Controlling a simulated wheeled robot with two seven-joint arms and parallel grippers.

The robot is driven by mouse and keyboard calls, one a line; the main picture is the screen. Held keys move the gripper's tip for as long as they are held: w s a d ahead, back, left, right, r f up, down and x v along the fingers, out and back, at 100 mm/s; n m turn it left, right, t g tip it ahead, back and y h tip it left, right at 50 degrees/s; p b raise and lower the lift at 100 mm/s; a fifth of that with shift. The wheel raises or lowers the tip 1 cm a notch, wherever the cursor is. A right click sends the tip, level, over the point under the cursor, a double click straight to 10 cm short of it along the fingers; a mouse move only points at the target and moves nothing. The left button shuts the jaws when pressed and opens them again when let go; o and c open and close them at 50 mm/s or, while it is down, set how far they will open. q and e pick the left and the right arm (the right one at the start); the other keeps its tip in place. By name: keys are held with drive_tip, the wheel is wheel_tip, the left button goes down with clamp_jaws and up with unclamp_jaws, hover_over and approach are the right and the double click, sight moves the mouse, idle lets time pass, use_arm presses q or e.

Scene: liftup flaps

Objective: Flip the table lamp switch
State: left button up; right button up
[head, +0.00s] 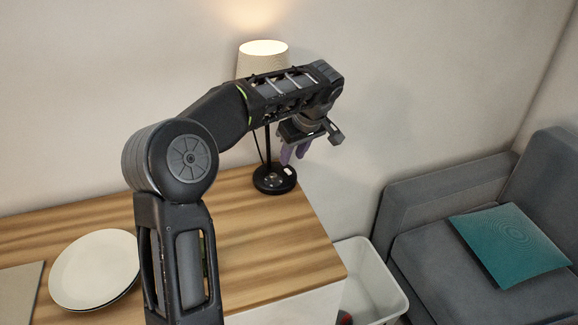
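The table lamp (263,50) stands upright near the far right edge of the wooden table, and light shows at its top. My arm crosses in front of the lower shade and part of the stem. Its round black base (273,181) shows, with a small light-coloured piece (289,171) at its right side that looks like the switch. My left gripper (293,160) points down just above the base, with purple fingers. The gap between the fingers is hard to judge, and I cannot tell whether they touch anything. My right gripper is not in view.
The wooden table (290,235) has a white plate (97,268) at its front left and a flat grey item (20,290) beside it. A pale bin (372,270) stands right of the table. A grey sofa (425,225) with a teal cushion (511,245) is at right.

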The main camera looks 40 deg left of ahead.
sight(287, 170)
use_arm(q)
drive_tip(key=x, duration=0.5)
drive_tip(key=shift+f, duration=0.1)
clamp_jaws()
idle(0.5)
